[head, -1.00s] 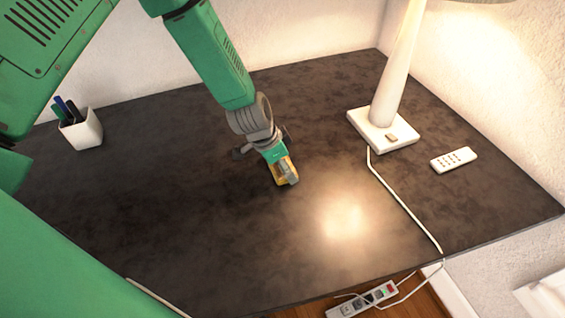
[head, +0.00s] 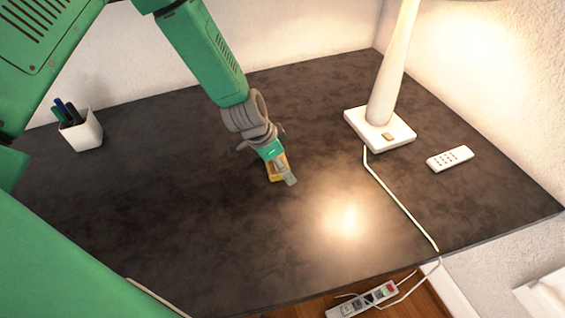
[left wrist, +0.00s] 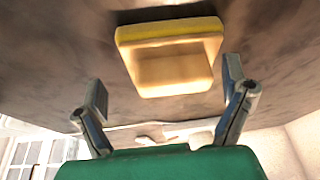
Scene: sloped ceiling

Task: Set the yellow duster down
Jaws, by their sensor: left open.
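The yellow duster (head: 273,176) is by my left gripper's fingers over the middle of the dark desk, partly hidden by them in the head view. In the left wrist view the duster (left wrist: 168,68), a block with a yellow top edge and paler face, lies just beyond the fingertips against the dark desk surface. My left gripper (head: 284,173) is open. Its two fingers (left wrist: 165,86) are spread wide, with visible gaps on both sides of the duster. The duster seems to rest on the desk, but its contact edge is hard to see. My right gripper is not in view.
The dark desk (head: 190,235) has clear room around the gripper. A white pen cup (head: 82,131) stands at left. A white lamp (head: 380,130) with a cord and a remote (head: 450,158) are at right. A power strip (head: 365,300) lies below the front edge.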

